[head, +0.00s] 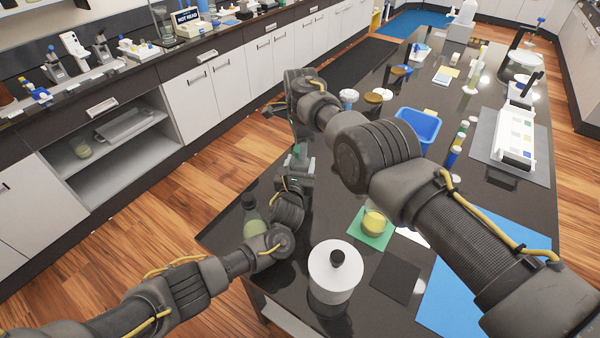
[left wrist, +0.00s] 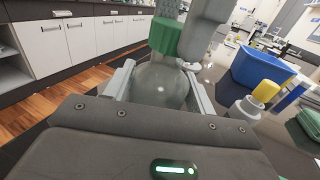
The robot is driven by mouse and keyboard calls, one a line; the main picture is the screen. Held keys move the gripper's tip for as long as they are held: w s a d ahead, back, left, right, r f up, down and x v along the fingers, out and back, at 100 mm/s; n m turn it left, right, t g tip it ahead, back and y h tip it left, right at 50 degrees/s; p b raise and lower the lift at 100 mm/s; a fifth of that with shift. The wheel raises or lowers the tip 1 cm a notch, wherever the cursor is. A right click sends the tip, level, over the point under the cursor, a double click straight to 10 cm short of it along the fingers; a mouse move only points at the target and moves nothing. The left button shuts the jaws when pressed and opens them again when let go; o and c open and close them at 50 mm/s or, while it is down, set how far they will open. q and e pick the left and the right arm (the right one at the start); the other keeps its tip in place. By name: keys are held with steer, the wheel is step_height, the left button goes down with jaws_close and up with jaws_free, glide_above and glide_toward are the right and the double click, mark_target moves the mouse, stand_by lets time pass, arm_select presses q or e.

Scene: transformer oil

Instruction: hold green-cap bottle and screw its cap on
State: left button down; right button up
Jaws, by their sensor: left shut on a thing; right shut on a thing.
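In the left wrist view, a clear, rounded bottle (left wrist: 160,84) stands between the two fingers of my left gripper (left wrist: 158,90), which is shut on it. A green cap (left wrist: 166,38) sits right above the bottle, at its neck; whether it is seated on the thread cannot be told. Grey fingers of my right gripper (left wrist: 205,32) are beside the cap and shut on it. In the head view, my left gripper (head: 298,164) is low near the table's left edge, with my right gripper (head: 294,128) just above it. The bottle is mostly hidden there.
A bottle with a dark cap (head: 254,222) stands left of my left wrist. A yellow-filled beaker (head: 374,224) sits on a green mat. A blue bin (head: 420,124) stands to the right.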

steer(key=shift+m, duration=0.7)
steer(key=o, duration=1.1)
steer(key=shift+r, duration=2.25)
steer(key=shift+c, duration=0.5)
